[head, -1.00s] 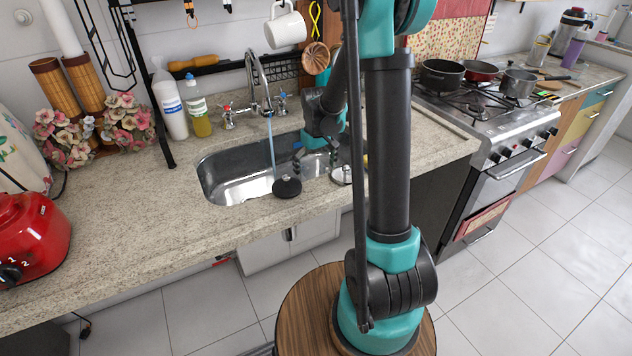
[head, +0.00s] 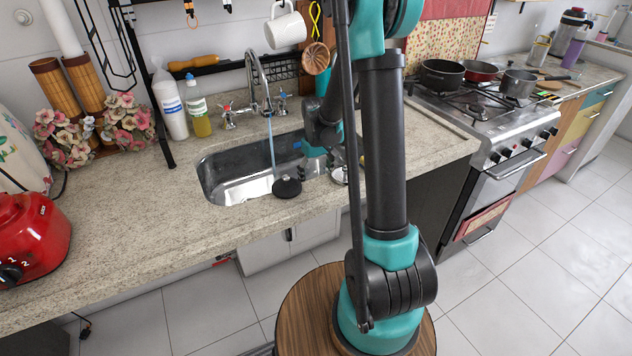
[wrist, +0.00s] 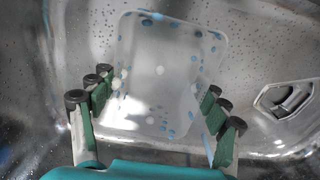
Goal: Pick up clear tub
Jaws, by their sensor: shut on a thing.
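The clear tub (wrist: 165,55) is a translucent, rounded rectangle with blue and white dots, seen in the wrist view over the wet metal of the sink. My gripper (wrist: 155,97) has its green-padded fingers on both sides of the tub and is shut on it. In the head view my arm reaches down into the sink (head: 228,186), and the fingers and tub are mostly hidden behind the arm.
A tap (head: 262,75) stands behind the sink with a thin stream of water. A black round thing (head: 286,187) is at the sink's front edge. Two bottles (head: 170,104) stand at the back left. A white mug (head: 285,27) hangs above. The counter to the left is largely clear.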

